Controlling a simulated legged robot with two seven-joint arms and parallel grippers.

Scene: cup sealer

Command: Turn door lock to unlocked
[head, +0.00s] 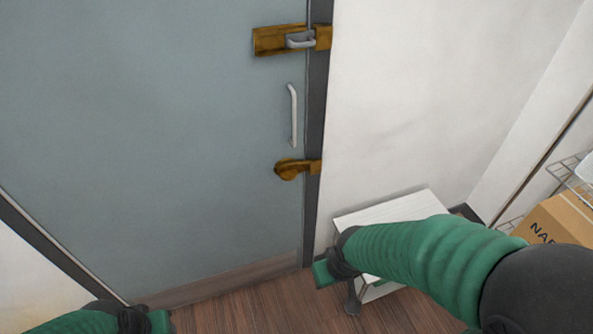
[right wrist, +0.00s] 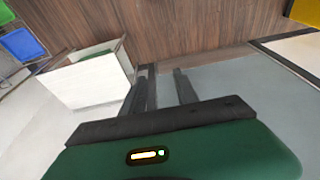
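A grey-blue door (head: 170,120) fills the left of the head view, shut against its dark frame. A brass latch plate (head: 275,41) with a grey metal loop (head: 300,40) sits high on its right edge. A lower brass piece with a rounded knob (head: 288,169) sits below the handle. I cannot tell which turns as the lock. My right gripper (head: 330,270) is below and right of the knob, touching neither brass piece. In the right wrist view its two fingers (right wrist: 159,85) are apart and empty. My left gripper (head: 150,321) is at the bottom edge, its fingers hidden.
A pale vertical handle (head: 293,116) stands between the brass pieces. A white cabinet (head: 390,208) stands right of the door, partly behind my right arm. A cardboard box (head: 560,222) and wire rack are at the far right. Wooden floor (head: 235,300) is clear before the door.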

